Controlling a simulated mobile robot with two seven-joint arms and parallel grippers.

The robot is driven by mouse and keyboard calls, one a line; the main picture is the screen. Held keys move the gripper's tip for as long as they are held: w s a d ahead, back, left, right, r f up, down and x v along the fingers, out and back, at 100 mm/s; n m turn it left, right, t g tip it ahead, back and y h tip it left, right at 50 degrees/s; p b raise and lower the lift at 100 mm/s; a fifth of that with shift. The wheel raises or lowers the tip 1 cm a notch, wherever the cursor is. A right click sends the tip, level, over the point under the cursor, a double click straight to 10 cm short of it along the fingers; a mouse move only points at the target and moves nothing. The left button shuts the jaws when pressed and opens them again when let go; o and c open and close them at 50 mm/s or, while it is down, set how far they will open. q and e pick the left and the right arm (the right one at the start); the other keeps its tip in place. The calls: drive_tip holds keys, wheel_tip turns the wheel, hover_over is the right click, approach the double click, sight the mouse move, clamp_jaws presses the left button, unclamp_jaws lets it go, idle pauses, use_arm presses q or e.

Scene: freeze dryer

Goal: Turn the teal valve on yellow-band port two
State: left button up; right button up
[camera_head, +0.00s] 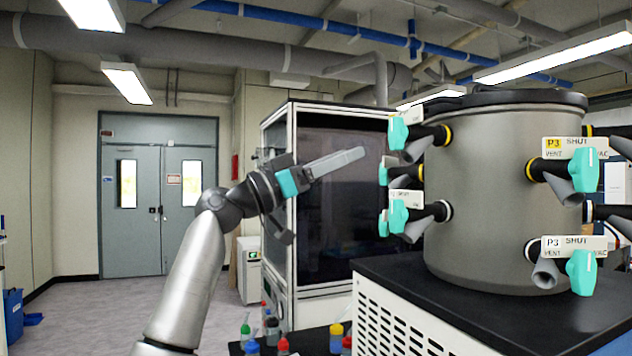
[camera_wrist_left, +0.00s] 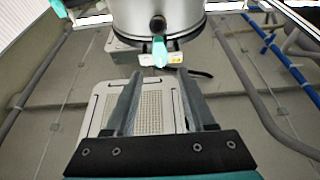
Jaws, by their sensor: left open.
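The grey drum (camera_head: 480,190) carries several ports with teal valves. At its left side, an upper port with a yellow band (camera_head: 447,135) has a teal valve (camera_head: 398,133); its label is too small to read. A second yellow-band port is partly hidden behind it, with a teal handle (camera_head: 383,172). My left gripper (camera_head: 360,155) is left of these valves, apart from them, fingers pointing right. In the left wrist view, my left gripper (camera_wrist_left: 158,76) is open and empty, and a teal valve (camera_wrist_left: 160,50) shows beyond the fingertips. My right gripper is out of view.
Lower left is a white-band port with a teal valve (camera_head: 398,216). At right, port P3 has a yellow-band valve (camera_head: 583,168) and a lower valve (camera_head: 583,272). A dark-fronted cabinet (camera_head: 340,210) stands behind my arm. Small bottles (camera_head: 337,335) stand below.

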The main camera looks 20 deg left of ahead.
use_arm(q)
drive_tip(key=b+v, duration=0.1)
drive_tip(key=v, duration=0.4)
idle(0.3)
